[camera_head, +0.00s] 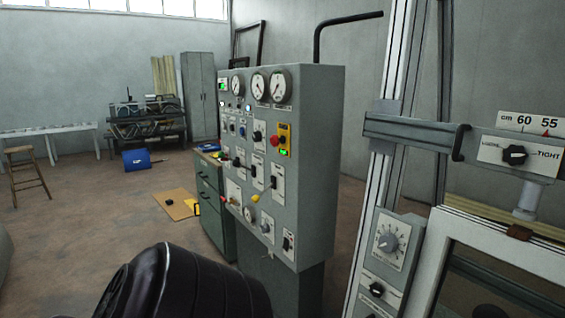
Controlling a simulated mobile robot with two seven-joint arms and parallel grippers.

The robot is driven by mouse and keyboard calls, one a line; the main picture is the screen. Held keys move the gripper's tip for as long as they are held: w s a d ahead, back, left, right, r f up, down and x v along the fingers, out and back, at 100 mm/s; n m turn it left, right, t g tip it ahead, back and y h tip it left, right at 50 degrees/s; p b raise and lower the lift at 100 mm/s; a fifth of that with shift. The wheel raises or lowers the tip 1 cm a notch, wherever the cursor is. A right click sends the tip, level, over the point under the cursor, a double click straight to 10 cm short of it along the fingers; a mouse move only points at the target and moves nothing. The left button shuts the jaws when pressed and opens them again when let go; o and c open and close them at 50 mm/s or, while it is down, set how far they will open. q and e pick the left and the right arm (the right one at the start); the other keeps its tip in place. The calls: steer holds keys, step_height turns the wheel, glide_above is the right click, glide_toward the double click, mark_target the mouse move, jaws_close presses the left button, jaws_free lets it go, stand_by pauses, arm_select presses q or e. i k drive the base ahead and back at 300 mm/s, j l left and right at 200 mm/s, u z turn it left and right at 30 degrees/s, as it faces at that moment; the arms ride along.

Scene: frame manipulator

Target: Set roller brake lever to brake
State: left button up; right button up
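A grey control cabinet (315,160) stands in the middle of the view, its panel facing left and toward me. The panel carries round gauges, switches and small levers. Low on it are a lever with a yellow knob (254,198) and a lever with a red-orange tip (224,200). The labels are too small to read, so I cannot tell which one is the roller brake lever or how it is set. Neither of my grippers shows. A black rounded shape, probably part of my arm, covers the bottom of the view left of the cabinet.
A metal frame stand with a LOOSE/TIGHT knob (515,155) and a cm scale (530,123) is close on the right. A green drawer unit (212,205) stands behind the cabinet. A wooden stool (27,175) is at far left. Open floor lies left of the cabinet.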

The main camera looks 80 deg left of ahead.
mark_target(235, 164)
steer(key=u, duration=2.75)
steer(key=i+j+z, duration=0.2)
steer(key=z, duration=0.3)
steer(key=i+j+z, duration=0.3)
steer(key=z, duration=0.15)
steer(key=i+j, duration=0.2)
steer(key=j, duration=0.15)
steer(key=i+j+z, duration=0.15)
steer(key=j, duration=0.2)
steer(key=i+j, duration=0.2)
steer(key=j, duration=0.2)
steer(key=i+j+z, duration=0.1)
steer(key=j, duration=0.3)
steer(key=i, duration=0.1)
